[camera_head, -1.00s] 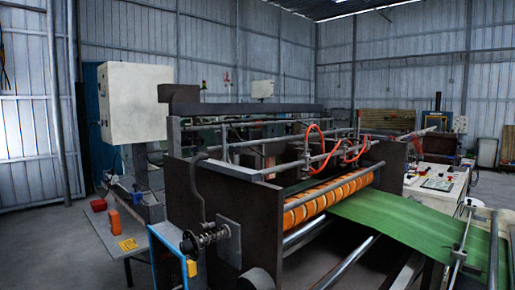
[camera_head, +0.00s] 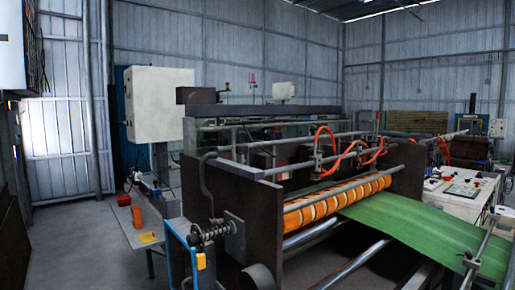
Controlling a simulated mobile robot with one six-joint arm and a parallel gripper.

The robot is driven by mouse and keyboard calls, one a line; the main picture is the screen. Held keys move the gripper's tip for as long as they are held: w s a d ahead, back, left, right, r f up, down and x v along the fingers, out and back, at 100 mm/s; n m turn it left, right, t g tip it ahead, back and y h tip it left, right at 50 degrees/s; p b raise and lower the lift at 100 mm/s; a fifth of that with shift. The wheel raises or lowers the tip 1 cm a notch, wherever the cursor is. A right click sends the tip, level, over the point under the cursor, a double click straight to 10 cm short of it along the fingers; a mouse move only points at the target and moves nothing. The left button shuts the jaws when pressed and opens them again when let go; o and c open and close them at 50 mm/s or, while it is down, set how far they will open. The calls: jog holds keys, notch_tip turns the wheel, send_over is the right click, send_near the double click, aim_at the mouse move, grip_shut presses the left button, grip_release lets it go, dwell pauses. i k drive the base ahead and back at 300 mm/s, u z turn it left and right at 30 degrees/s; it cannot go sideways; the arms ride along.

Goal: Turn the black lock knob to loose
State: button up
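A black lock knob (camera_head: 189,240) sits at the left end of a threaded, spring-like shaft (camera_head: 214,232) on the near side plate of the sack machine (camera_head: 237,200). The knob is small in the picture, and I cannot tell how it is turned. A blue frame (camera_head: 178,246) with a yellow piece (camera_head: 201,261) stands just below and beside it. My gripper does not show in the view.
A side table (camera_head: 134,236) at the left bears a red box (camera_head: 124,200), an orange object (camera_head: 137,216) and a yellow item (camera_head: 149,238). Green sheet (camera_head: 420,230) runs off the orange-banded roller (camera_head: 335,200) at the right. Open floor (camera_head: 75,250) lies at the left.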

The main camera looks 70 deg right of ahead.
aim_at(242, 148)
jog(key=u, duration=0.15)
jog(key=i, duration=0.95)
jog(key=z, duration=0.1)
